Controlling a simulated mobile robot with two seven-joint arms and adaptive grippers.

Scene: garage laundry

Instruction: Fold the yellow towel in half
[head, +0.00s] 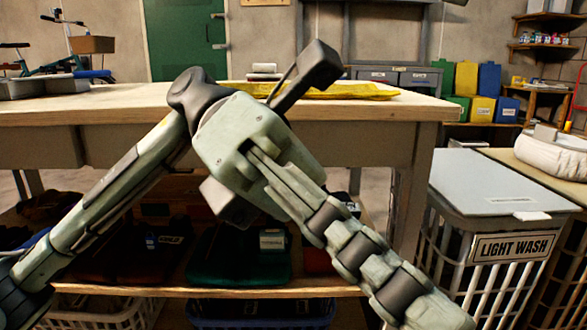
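The yellow towel (352,92) lies flat on the wooden table (430,108), near the middle right of its top. I see it at a very low angle, so its folds are hard to make out. My own arm parts cross in front of the table and hide the towel's left part. One arm link comes in from the left and another from the lower right; they overlap at a pale green block with dark parts. I cannot make out fingertips of either gripper, nor any contact with the towel.
A small white stack (263,72) stands on the table behind the towel. A grey-lidded basket marked LIGHT WASH (500,180) stands right of the table. Dark folded cloths lie on the lower shelf (200,288). Several coloured bins (466,78) stand behind.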

